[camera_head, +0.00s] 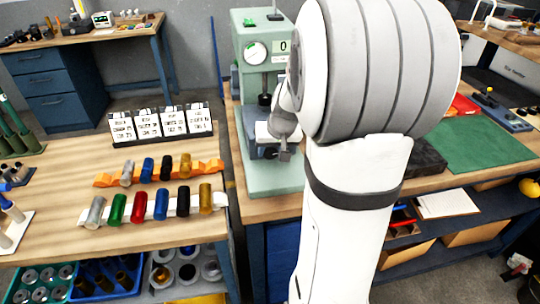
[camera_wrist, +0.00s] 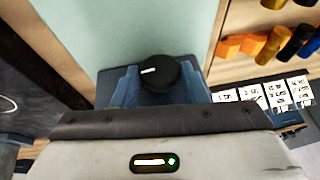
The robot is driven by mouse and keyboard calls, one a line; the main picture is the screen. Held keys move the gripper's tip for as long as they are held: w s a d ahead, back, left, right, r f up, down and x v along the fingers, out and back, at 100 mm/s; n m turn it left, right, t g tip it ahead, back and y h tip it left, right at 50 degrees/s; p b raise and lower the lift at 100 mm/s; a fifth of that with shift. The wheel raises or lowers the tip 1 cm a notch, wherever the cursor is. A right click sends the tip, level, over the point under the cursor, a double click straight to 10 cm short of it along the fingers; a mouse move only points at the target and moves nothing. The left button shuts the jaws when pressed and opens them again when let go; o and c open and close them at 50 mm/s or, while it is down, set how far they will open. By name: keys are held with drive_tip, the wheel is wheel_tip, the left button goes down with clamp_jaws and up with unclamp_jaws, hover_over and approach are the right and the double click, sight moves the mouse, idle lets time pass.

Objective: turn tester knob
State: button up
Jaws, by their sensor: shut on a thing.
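The tester (camera_head: 252,130) is a pale green machine with a round dial and a small display, standing on the bench in the head view. The wrist view shows its black round knob (camera_wrist: 160,72) with a white mark on its face. The mark lies nearly level, tilted slightly. My gripper (camera_wrist: 163,80) is shut on the knob, with a blue-grey finger on each side of it. In the head view my gripper (camera_head: 280,152) is at the tester's front, and my arm hides the tester's right side and the knob.
Coloured cylinders lie on an orange rack (camera_head: 155,177) and a white rack (camera_head: 180,209) on the left table. Several white cards (camera_head: 147,124) stand behind them. A green mat (camera_head: 475,143) lies on the right bench. A gap separates the table and tester bench.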

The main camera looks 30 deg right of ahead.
idle(0.3)
drive_tip(key=o, duration=0.9)
drive_tip(key=shift+o, duration=0.2)
drive_tip(key=v, duration=0.7)
drive_tip(key=shift+s+d+r, duration=0.15)
drive_tip(key=shift+s+r, duration=0.05)
drive_tip(key=shift+r, duration=0.15)
